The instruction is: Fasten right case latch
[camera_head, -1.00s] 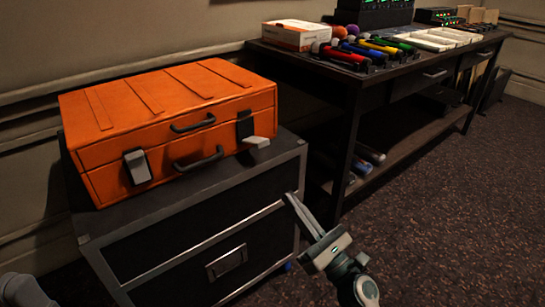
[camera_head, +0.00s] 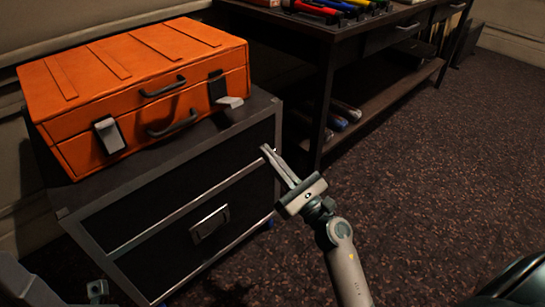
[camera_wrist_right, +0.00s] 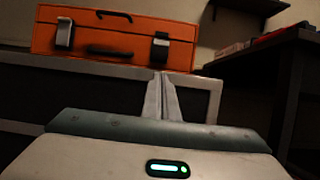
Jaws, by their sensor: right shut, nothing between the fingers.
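The orange case (camera_head: 75,75) lies closed on a black, metal-edged box. Its right latch (camera_head: 230,101) has a dark plate on the case front and a pale flap sticking outward. The left latch (camera_head: 109,134) lies flat across the seam. My right gripper (camera_head: 266,150) is shut and empty, in front of the box's right side, below and apart from the right latch. In the right wrist view, the fingertips (camera_wrist_right: 161,75) point toward the case, below the right latch (camera_wrist_right: 160,48). Part of my left arm shows at the lower left; a small grey piece there may be its gripper (camera_head: 97,290).
The black box (camera_head: 150,215) has a metal handle plate on its front. A dark desk (camera_head: 325,60) with coloured tools (camera_head: 325,10) stands at the right, with a low shelf beneath. Carpet (camera_head: 430,170) is open at the right.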

